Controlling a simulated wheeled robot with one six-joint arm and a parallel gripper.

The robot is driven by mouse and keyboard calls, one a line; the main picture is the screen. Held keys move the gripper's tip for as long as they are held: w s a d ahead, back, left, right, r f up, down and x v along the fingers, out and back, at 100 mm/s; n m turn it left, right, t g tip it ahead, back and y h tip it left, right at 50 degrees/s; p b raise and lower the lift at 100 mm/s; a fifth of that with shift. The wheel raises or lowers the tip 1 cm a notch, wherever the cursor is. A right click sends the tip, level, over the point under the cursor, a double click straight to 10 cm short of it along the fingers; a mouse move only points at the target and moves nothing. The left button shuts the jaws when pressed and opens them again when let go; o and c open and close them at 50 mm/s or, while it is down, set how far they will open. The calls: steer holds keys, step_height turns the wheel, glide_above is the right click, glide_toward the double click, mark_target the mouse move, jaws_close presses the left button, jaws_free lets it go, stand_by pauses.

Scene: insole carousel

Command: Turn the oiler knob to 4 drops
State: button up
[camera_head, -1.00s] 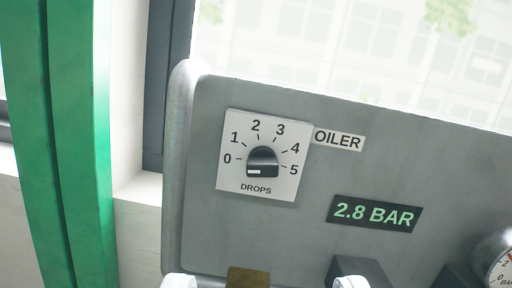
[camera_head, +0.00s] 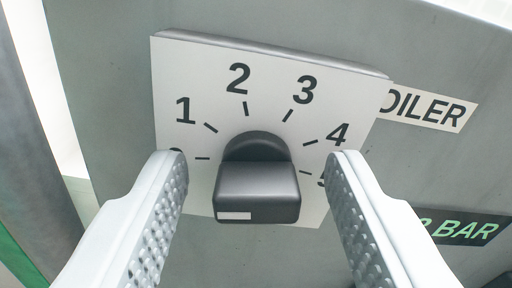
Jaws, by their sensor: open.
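The oiler knob (camera_head: 257,185) is a black bar-shaped knob on a white square dial plate (camera_head: 275,113). The plate carries the numbers 0 to 5 with tick marks. The knob's bar lies level across, and its white mark is at the left end, on the side of 0. My gripper (camera_head: 255,165) is open, with one pale finger left of the knob and one right of it. Gaps show between the knob and both fingers. The left finger hides most of the 0, and the right finger hides part of the 5. The word DROPS is hidden.
The dial plate sits on a grey panel (camera_head: 110,90). An OILER label (camera_head: 428,107) is right of the plate. A dark display (camera_head: 470,230) ending in BAR is lower right, partly behind the right finger. A green post (camera_head: 15,265) shows at lower left.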

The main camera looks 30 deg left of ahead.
steer(key=shift+w+a, duration=0.1)
steer(key=shift+w, duration=0.05)
steer(key=c, duration=1)
